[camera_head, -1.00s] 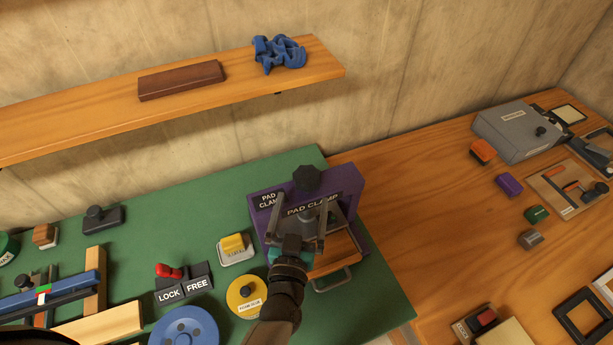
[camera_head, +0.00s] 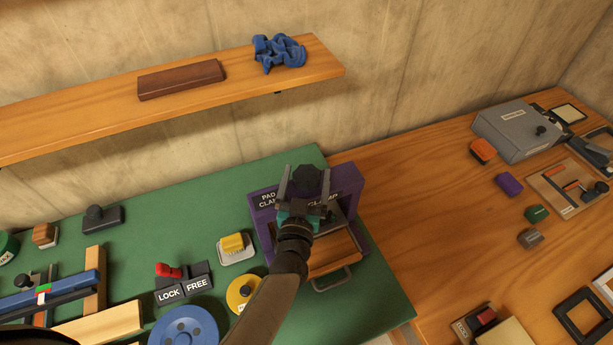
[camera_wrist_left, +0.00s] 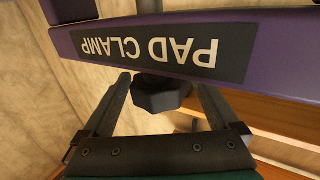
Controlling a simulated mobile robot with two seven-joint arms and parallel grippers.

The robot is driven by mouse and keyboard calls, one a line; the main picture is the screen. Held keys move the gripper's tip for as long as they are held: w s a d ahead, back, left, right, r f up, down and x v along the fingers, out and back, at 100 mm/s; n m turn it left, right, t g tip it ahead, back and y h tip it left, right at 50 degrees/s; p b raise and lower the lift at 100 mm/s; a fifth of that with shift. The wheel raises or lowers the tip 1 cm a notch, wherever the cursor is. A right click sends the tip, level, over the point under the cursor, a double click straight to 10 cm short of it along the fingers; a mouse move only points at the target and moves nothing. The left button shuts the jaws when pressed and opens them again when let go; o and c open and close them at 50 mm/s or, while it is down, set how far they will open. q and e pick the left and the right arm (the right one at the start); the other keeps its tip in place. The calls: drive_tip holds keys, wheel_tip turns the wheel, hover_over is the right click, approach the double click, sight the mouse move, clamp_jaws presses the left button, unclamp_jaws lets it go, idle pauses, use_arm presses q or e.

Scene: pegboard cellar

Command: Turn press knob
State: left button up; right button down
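The purple press (camera_head: 346,178), labelled PAD CLAMP, stands on the green mat with its dark, faceted knob (camera_head: 308,180) on top. The knob also shows in the left wrist view (camera_wrist_left: 160,94), beside the label. My left gripper (camera_head: 305,171) is open above the press, with one finger on each side of the knob. In the left wrist view the fingers (camera_wrist_left: 163,84) look slightly apart from it; contact is unclear. The wrist hides part of the press's middle. My right gripper is not in view.
A wooden drawer (camera_head: 334,257) with a metal handle is at the press's front. A yellow block (camera_head: 232,242), a yellow round knob (camera_head: 240,291) and a LOCK/FREE switch (camera_head: 183,285) are to its left. A wooden shelf (camera_head: 110,112) runs above and behind.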

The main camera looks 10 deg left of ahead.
use_arm(q)
drive_tip(key=c, duration=1.1)
drive_tip(key=shift+h, duration=0.3)
drive_tip(key=m+h, duration=0.2)
drive_tip(key=shift+h, duration=0.3)
drive_tip(key=shift+w+r+m+g+h+b, duration=0.1)
drive_tip(key=shift+m+g+h+b, duration=0.4)
drive_tip(key=shift+m+h+b, duration=1.1)
drive_tip(key=shift+h+p, duration=0.5)
drive_tip(key=shift+p, duration=0.05)
drive_tip(key=o, duration=1.2)
drive_tip(key=shift+o, duration=0.2)
